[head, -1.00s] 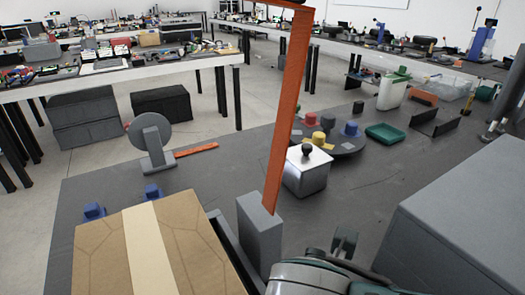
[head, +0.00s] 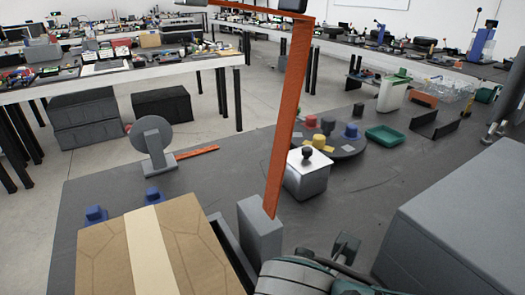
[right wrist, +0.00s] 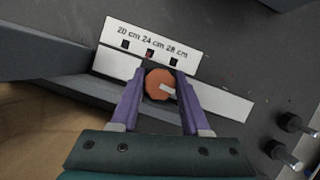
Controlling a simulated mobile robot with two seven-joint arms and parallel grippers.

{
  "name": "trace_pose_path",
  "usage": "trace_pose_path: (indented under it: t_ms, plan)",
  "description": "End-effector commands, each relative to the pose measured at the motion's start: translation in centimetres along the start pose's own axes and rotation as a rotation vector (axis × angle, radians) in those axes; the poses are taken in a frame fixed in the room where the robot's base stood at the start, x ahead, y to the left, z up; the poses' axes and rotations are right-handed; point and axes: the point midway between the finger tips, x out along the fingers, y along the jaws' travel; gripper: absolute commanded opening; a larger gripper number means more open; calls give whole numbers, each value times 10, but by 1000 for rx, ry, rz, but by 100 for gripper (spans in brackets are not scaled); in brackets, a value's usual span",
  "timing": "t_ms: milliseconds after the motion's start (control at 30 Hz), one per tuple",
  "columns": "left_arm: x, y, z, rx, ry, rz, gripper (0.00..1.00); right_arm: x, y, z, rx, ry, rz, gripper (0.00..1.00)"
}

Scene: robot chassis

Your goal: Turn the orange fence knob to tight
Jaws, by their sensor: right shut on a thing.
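The knob sits by a white strip with a label plate (right wrist: 152,42) reading 20 cm, 24 cm, 28 cm above small square holes. The knob cannot be made out in the head view, where my right arm fills the bottom. My left gripper is not in view.
A white box with a black knob (head: 307,178) stands behind. A large grey box (head: 465,210) is at the right. Two metal pegs (right wrist: 290,138) lie right of my gripper.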

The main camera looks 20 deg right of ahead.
Motion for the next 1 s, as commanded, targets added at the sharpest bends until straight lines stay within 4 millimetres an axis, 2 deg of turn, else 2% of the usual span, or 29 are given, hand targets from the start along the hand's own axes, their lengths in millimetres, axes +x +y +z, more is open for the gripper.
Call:
trace_pose_path:
  t_ms: [400,1000]
  plan:
    - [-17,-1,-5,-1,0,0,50,-2,0,0,344,1,-145,0]
    - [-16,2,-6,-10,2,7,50,0,0,-1,853,2,-355,0]
